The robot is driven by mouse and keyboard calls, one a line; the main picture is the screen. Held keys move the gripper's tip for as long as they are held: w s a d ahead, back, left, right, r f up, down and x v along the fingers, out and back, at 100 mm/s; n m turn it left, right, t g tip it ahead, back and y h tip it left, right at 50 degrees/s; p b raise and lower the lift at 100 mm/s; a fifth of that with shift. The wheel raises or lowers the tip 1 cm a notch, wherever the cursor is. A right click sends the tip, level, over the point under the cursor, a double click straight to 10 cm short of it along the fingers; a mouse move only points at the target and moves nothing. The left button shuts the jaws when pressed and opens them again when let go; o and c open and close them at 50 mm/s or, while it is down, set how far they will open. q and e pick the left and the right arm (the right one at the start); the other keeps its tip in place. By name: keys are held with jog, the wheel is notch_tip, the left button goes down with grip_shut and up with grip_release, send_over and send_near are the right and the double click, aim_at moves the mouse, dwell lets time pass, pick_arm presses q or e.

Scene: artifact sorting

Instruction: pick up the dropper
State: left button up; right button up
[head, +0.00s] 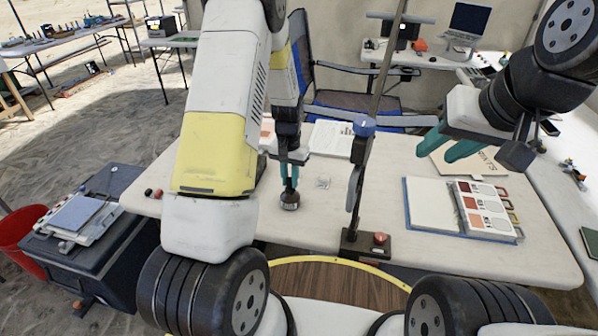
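I cannot pick out a dropper for certain. My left gripper (289,186) points down over the white table (330,222), its teal fingers close together. A small round dark object with a pale metallic top (290,202) is right at its fingertips; I cannot tell whether they touch or grip it. A small clear item (323,183) lies on the table just right of that gripper. My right gripper (435,156) is over the right part of the table, its teal fingers apart and nothing visible between them.
A post with a blue knob (365,127) and a base with a red button (380,238) stand mid-table. An open binder (435,218) with colored samples lies right. Red and black balls (153,193) sit at the left edge. A dark case (85,245) stands left.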

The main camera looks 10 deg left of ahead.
pick_arm(q)
grip_shut()
jog(key=shift+r, duration=0.1)
